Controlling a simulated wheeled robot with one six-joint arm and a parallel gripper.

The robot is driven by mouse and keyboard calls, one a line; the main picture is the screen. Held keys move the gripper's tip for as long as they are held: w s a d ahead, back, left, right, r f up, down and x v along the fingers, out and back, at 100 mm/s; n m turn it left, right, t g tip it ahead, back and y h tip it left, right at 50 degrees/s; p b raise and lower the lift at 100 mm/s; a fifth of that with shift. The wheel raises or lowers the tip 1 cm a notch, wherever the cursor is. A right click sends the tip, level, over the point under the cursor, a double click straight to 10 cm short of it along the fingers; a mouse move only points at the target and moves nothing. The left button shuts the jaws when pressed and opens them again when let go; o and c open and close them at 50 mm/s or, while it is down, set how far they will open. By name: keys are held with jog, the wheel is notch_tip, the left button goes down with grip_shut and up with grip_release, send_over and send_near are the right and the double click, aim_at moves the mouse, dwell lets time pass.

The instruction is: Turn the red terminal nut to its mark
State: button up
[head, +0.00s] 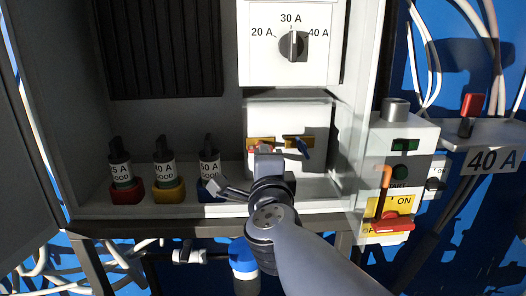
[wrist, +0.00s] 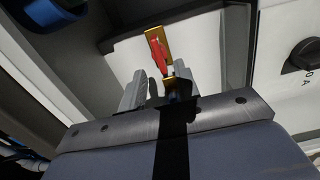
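The red terminal nut (wrist: 158,50) is a winged red piece on a brass bar (wrist: 167,82) in the wrist view. It lies just beyond and between the two grey fingertips of my gripper (wrist: 160,76), which are apart with a gap between them. I cannot tell whether either finger touches it. In the head view my gripper (head: 263,150) is in front of the white terminal block (head: 290,113), and it hides much of the red nut (head: 254,147). A mark for the nut cannot be made out.
A blue terminal nut (head: 303,150) sits on a second brass bar to the right. A selector knob (head: 292,46) is above. Several labelled fuses, one on a yellow base (head: 168,190), stand at left in the cabinet. A panel with an orange-red lever (head: 385,185) is at right.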

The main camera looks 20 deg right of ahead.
jog(key=s, duration=0.2)
jog(key=s+a+p, duration=0.1)
jog(key=s, duration=0.2)
jog(key=shift+s, duration=0.35)
jog(key=shift+w, duration=0.1)
jog(key=w+b, duration=0.1)
jog(key=w, duration=0.2)
jog(key=w+d, duration=0.1)
jog(key=w, duration=0.3)
jog(key=w+d+b, duration=0.1)
jog(key=w, duration=0.2)
jog(key=shift+w+b, duration=0.25)
jog(key=shift+b, duration=0.05)
jog(key=shift+s, duration=0.15)
